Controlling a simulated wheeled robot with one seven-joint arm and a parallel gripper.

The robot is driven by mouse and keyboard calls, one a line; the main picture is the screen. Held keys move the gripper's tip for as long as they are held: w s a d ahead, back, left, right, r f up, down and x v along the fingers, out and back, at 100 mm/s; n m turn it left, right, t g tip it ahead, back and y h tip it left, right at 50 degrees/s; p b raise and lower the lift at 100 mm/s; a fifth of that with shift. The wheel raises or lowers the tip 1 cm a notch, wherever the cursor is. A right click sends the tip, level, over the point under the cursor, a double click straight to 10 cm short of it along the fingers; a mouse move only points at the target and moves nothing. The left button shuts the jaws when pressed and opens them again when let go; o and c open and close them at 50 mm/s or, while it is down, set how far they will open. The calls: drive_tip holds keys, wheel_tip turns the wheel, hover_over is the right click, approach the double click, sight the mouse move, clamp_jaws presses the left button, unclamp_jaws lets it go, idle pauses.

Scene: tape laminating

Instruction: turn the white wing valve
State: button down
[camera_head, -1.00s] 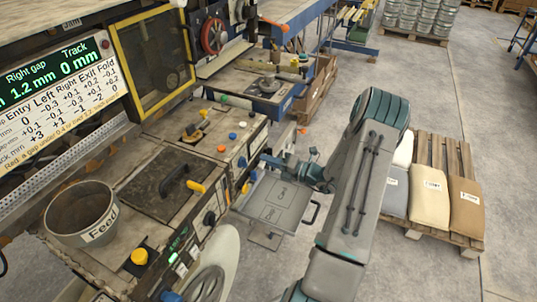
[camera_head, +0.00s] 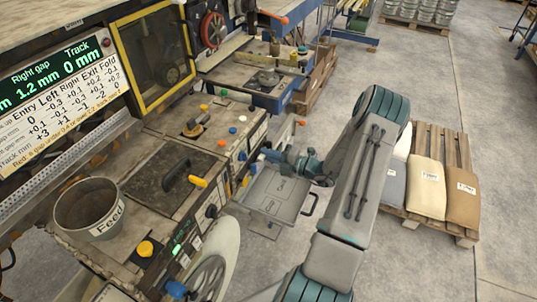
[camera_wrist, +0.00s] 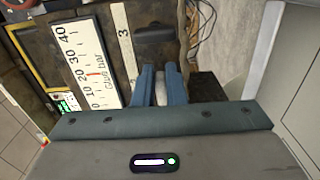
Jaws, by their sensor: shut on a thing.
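My gripper (camera_wrist: 159,84) shows in the wrist view as two blue fingers pointing at the machine's side. They are closed around a small white piece (camera_wrist: 160,90), which looks like the white wing valve; its wings are mostly hidden by the fingers. In the head view my gripper (camera_head: 264,153) reaches the machine's right side from the right. The valve itself cannot be made out there.
The machine top carries a metal feed pot (camera_head: 90,207), a black handle (camera_head: 181,168) and coloured knobs. A grey tray (camera_head: 278,190) sits below my gripper. A pallet (camera_head: 447,150) with sacks stands at the right. The display (camera_head: 45,75) reads right gap 1.2 mm.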

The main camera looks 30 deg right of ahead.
drive_tip(key=c, duration=1.5)
unclamp_jaws()
drive_tip(key=b+v, duration=0.3)
drive_tip(key=v, duration=1.1)
drive_tip(key=shift+w+a, duration=0.1)
